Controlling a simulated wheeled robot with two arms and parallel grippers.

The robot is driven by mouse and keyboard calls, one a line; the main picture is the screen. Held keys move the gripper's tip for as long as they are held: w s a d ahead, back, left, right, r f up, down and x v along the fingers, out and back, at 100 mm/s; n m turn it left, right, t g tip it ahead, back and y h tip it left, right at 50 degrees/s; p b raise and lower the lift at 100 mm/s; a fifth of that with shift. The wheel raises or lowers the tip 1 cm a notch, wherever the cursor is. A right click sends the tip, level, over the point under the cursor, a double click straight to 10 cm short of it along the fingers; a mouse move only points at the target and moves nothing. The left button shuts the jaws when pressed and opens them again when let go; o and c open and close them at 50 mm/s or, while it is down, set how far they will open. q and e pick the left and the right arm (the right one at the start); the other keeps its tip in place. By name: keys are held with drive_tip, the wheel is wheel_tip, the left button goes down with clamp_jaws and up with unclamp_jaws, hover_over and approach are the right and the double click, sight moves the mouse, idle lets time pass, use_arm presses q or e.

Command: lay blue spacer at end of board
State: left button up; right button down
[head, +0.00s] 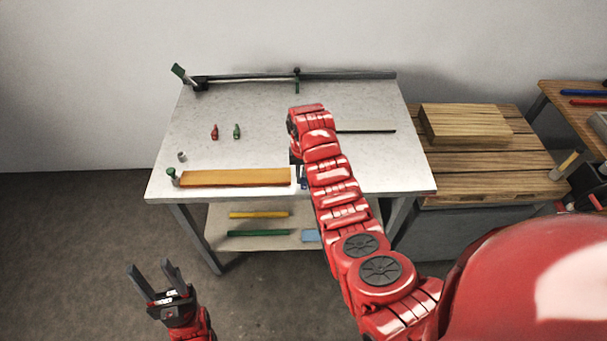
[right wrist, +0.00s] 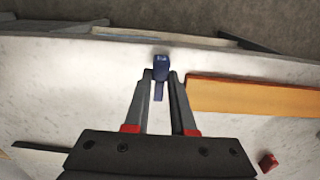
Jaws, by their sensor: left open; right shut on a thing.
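The orange-brown board (head: 235,177) lies flat near the front edge of the grey table (head: 260,112); part of it shows at right in the right wrist view (right wrist: 255,96). My right gripper (right wrist: 160,79) is shut on the blue spacer (right wrist: 161,65), just beside the board's end, with a small gap between them. In the head view the spacer (head: 303,183) is partly hidden by my right arm, by the board's right end. I cannot tell whether it touches the tabletop. My left gripper (head: 151,267) is open and empty, low in front of the table.
A green-topped peg (head: 172,177) stands at the board's left end, with a grey cylinder (head: 181,156) behind it. Small red (head: 214,132) and green (head: 237,131) pieces stand mid-table. A rail (head: 340,75) runs along the back. A thin strip (head: 367,128) lies right of my arm.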

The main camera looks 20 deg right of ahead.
drive_tip(key=shift+f, duration=0.5)
drive_tip(key=c, duration=0.7)
unclamp_jaws()
drive_tip(key=shift+r, duration=0.1)
